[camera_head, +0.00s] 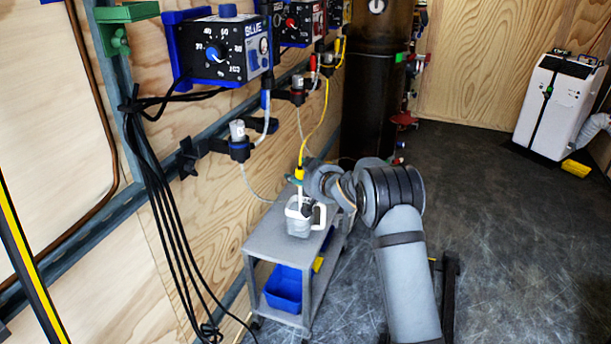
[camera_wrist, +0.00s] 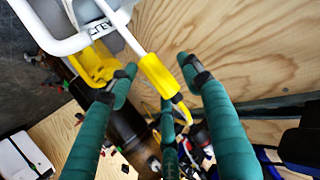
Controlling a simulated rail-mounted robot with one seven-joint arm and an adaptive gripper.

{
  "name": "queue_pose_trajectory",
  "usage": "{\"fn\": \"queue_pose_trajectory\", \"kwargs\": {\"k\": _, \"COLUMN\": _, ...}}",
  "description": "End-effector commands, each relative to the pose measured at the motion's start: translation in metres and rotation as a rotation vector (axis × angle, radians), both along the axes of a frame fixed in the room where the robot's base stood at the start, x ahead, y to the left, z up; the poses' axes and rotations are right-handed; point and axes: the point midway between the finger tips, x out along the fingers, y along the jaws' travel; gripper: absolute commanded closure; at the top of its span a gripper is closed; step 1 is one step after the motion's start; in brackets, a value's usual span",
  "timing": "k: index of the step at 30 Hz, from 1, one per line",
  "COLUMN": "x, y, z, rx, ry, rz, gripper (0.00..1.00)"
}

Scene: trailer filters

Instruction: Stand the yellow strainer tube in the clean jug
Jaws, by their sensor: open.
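The white clean jug (camera_head: 299,222) stands on the grey cart's top. In the head view my gripper (camera_head: 294,181) is mostly hidden beside the sleeve.
The grey cart (camera_head: 267,240) stands near the plywood wall, with a blue bin (camera_head: 284,288) on its lower shelf. Control boxes (camera_head: 222,50) and several hose holders line the wall. A dark cylinder (camera_head: 375,100) stands behind. The floor at right is mostly clear.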

Motion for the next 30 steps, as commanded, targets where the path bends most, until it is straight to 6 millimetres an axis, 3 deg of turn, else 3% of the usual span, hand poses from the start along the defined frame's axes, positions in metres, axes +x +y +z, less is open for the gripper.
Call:
{"fn": "queue_pose_trajectory", "kwargs": {"k": 5, "x": -0.013, "y": -0.008, "z": 0.008, "rx": 0.002, "ry": 0.000, "rz": -0.002, "gripper": 0.51}}
{"fn": "queue_pose_trajectory", "kwargs": {"k": 18, "x": -0.081, "y": -0.045, "z": 0.040, "rx": 0.001, "ry": -0.002, "rz": -0.002, "gripper": 0.51}}
{"fn": "queue_pose_trajectory", "kwargs": {"k": 24, "x": -0.095, "y": -0.052, "z": 0.046, "rx": 0.001, "ry": -0.002, "rz": 0.000, "gripper": 0.51}}
{"fn": "queue_pose_trajectory", "kwargs": {"k": 30, "x": -0.096, "y": -0.053, "z": 0.047, "rx": 0.001, "ry": -0.002, "rz": 0.000, "gripper": 0.51}}
